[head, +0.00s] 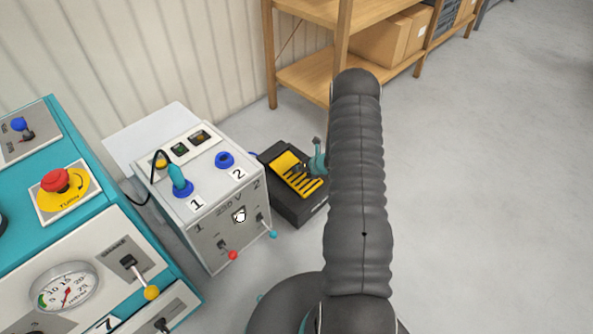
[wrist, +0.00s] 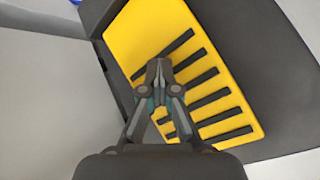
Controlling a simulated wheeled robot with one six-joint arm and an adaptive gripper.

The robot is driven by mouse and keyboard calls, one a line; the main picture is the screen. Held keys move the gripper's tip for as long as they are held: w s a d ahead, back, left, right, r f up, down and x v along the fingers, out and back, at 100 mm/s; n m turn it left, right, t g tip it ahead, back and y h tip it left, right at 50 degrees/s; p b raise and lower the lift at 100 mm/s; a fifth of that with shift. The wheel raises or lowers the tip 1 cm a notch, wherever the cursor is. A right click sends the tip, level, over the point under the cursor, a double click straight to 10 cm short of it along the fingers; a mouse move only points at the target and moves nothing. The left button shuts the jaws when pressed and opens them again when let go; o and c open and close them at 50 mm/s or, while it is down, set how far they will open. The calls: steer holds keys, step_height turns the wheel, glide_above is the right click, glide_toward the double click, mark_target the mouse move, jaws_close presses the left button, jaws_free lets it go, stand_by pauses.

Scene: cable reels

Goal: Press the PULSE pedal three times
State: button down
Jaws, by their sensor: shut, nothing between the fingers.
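The pedal is a yellow plate with black ribs (head: 288,163) in a dark housing (head: 300,208) on the floor, right of the grey box. No PULSE lettering is readable on it. In the wrist view the yellow pedal plate (wrist: 200,45) fills the middle. My gripper (wrist: 159,65) is shut and empty, with its fingertips over the plate's left part. In the head view my gripper (head: 303,169) shows small at the pedal, partly hidden by my arm. I cannot tell whether the fingertips touch the plate.
A grey box (head: 215,240) with blue sockets 1 and 2, a plug and toggle levers stands left of the pedal. A teal console (head: 100,185) with a red button is farther left. A wooden shelf (head: 300,82) with cartons stands behind. The floor at right is clear.

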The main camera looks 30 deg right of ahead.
steer(key=shift+s+f, duration=0.1)
steer(key=shift+f, duration=0.2)
steer(key=shift+r, duration=0.15)
steer(key=shift+r+p, duration=0.65)
steer(key=shift+r, duration=0.95)
step_height(320, 180, up, 5)
steer(key=p, duration=0.2)
steer(key=shift+p, duration=0.35)
stand_by(0.4)
